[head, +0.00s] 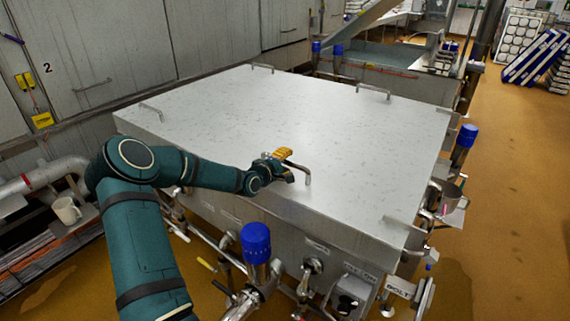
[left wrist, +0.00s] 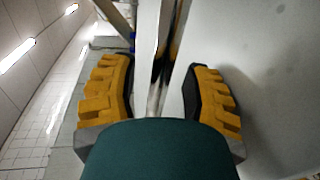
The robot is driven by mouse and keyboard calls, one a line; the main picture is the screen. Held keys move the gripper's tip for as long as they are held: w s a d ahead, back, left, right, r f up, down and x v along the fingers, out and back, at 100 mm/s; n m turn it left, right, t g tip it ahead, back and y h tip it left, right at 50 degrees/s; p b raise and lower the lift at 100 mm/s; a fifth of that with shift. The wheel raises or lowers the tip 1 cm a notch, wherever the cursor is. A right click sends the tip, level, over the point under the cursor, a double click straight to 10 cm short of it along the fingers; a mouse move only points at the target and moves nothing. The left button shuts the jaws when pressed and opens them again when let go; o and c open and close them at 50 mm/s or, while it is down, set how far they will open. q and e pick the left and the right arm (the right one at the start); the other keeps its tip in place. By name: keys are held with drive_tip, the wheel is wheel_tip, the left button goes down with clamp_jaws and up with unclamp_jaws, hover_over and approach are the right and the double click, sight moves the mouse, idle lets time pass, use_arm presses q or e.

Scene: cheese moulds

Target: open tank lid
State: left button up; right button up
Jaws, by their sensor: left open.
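The tank lid (head: 270,115) is a large, flat, grey metal cover lying closed on the tank (head: 262,222). A bent bar handle (head: 306,174) stands at its near edge, partly hidden by my left gripper (head: 284,166). The gripper is open at this handle, with yellow-padded fingers. In the left wrist view, the open fingers (left wrist: 160,95) stand apart on either side of a shiny metal bar (left wrist: 153,85), with the pale lid surface at the right. I cannot tell whether either pad touches the bar. My right gripper is not in view.
More bar handles stand along the lid edges, such as one at the left (head: 152,111) and one at the far right (head: 374,91). A blue-capped valve (head: 256,243) and pipes stand before the tank. Brown floor is open at right.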

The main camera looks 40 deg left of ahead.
use_arm(q)
clamp_jaws()
drive_tip(key=shift+r, duration=0.1)
